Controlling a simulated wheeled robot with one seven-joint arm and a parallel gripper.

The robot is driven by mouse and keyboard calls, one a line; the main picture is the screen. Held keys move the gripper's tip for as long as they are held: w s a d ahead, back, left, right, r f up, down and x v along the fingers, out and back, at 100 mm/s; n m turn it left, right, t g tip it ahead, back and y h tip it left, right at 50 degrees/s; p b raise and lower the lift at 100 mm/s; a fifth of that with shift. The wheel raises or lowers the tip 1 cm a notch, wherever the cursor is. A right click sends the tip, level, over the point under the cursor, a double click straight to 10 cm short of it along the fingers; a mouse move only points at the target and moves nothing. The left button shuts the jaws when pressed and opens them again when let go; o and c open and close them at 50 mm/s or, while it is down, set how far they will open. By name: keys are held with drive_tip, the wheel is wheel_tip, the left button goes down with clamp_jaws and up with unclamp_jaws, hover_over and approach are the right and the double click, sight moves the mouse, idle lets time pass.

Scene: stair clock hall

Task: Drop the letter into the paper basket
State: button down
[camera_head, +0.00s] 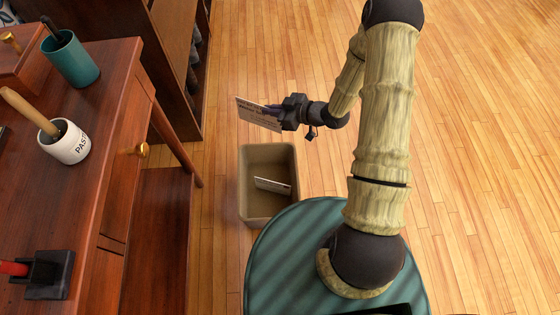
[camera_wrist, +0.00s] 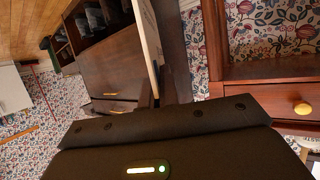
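The letter (camera_head: 257,114) is a pale card with dark print. My gripper (camera_head: 276,110) is shut on its right edge and holds it tilted in the air, just beyond the far rim of the basket as seen in the head view. In the wrist view the letter (camera_wrist: 149,40) shows nearly edge-on, between the fingers. The paper basket (camera_head: 247,200) is a beige, open, rectangular bin on the wooden floor. A white card (camera_head: 272,186) lies inside it, leaning.
A reddish wooden desk (camera_head: 105,165) stands at left, with a teal cup (camera_head: 75,60), a white PASTE pot (camera_head: 66,146) and a dark stamp-like block (camera_head: 48,275) on it. A dark shelf unit (camera_head: 172,60) stands behind the basket. The floor at right is clear.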

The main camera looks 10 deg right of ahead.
drive_tip(key=s+d+f+n+g+y+b, duration=0.1)
drive_tip(key=s+f+n+g+b, duration=0.1)
drive_tip(key=f+b, duration=0.4)
drive_tip(key=s+d+f+n+g+y+b, duration=0.1)
drive_tip(key=s+f+n+g+b, duration=0.2)
drive_tip(key=f+b, duration=0.4)
wheel_tip(320, 180, down, 5)
drive_tip(key=shift+s+r+n+g, duration=0.15)
drive_tip(key=shift+s+n+g, duration=0.2)
drive_tip(key=shift+g, duration=0.45)
drive_tip(key=shift+w, duration=0.1)
wheel_tip(320, 180, down, 6)
drive_tip(key=b, duration=0.7)
